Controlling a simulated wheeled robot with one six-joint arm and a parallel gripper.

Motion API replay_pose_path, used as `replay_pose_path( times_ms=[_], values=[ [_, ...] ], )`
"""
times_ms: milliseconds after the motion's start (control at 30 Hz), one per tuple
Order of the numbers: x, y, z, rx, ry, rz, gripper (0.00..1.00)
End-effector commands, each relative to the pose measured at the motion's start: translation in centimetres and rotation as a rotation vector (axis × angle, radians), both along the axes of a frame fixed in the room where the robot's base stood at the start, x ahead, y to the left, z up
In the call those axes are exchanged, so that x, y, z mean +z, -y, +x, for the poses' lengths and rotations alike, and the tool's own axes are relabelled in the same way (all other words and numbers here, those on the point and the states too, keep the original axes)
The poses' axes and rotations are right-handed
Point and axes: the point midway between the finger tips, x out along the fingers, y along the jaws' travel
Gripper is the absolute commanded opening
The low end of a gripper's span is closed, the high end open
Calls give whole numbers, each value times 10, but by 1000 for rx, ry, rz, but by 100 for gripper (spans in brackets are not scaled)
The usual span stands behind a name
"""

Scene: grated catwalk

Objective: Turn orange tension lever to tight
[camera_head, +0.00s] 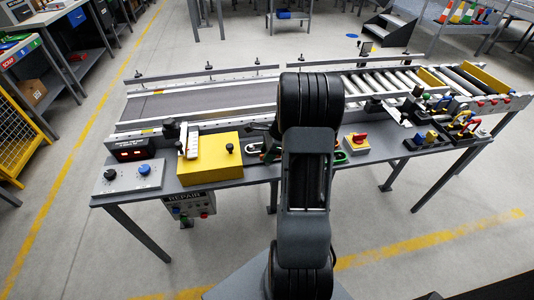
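I cannot make out the orange tension lever in the head view. My own arm rises through the middle of the picture and covers the centre of the bench (235,174) and part of the conveyor.
A yellow box (210,170) and a panel with blue and grey knobs (130,177) stand on the bench's left. A yellow box with a red knob (356,145) stands right of my arm. The conveyor belt (200,103) runs behind, with rollers (385,83) at right. Floor in front is mostly clear.

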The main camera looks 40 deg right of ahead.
Motion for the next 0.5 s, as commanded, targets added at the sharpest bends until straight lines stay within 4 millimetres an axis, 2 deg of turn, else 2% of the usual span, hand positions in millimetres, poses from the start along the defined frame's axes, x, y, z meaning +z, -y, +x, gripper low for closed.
replay_pose_path(
  times_ms=[167,500],
  values=[
    [0,0,0,0,0,0,37],
    [0,0,0,0,0,0,5]
  ],
)
